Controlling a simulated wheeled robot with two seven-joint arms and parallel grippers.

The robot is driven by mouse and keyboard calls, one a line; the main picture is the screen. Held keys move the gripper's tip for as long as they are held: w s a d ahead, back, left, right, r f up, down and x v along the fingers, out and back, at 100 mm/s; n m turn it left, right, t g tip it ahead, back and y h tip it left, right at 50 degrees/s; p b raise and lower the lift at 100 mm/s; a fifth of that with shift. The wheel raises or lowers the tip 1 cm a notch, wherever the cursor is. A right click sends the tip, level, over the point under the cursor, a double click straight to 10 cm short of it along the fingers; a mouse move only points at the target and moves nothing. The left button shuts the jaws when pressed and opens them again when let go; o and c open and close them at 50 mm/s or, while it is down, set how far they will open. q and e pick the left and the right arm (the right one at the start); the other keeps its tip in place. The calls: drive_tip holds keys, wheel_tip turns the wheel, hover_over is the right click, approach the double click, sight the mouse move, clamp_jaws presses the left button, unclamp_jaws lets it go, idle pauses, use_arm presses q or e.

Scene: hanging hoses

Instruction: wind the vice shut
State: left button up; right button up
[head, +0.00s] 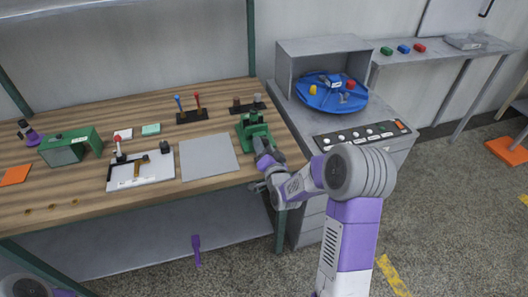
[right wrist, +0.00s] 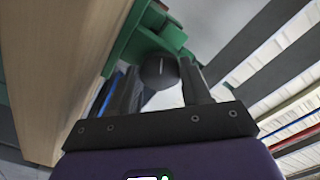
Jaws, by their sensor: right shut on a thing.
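The green vice (head: 253,132) stands at the right front edge of the wooden bench, and its green body also shows at the top of the right wrist view (right wrist: 150,38). My right gripper (head: 264,160) is at the front of the vice. In the right wrist view, the fingers (right wrist: 160,85) stand either side of a dark round vice handle (right wrist: 157,70) and are shut on it. The head view shows my arm hiding part of the vice's front. How far apart the vice jaws are cannot be told.
A grey plate (head: 208,157) lies on the bench left of the vice. A white board with a red-knobbed lever (head: 140,170) and a green box (head: 70,147) are further left. A grey cabinet with a blue turntable (head: 330,98) and button panel stands close on the right.

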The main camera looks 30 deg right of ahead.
drive_tip(key=m, duration=0.4)
drive_tip(key=shift+m, duration=0.3)
drive_tip(key=m, duration=0.4)
drive_tip(key=shift+m, duration=0.3)
drive_tip(key=m, duration=0.4)
drive_tip(key=shift+r+m, duration=0.1)
drive_tip(key=shift+m, duration=2.2)
drive_tip(key=o, duration=1.1)
drive_tip(key=shift+c, duration=0.2)
drive_tip(key=shift+s, duration=0.1)
drive_tip(key=p+v, duration=0.1)
drive_tip(key=v, duration=0.6)
drive_tip(key=shift+s, duration=0.2)
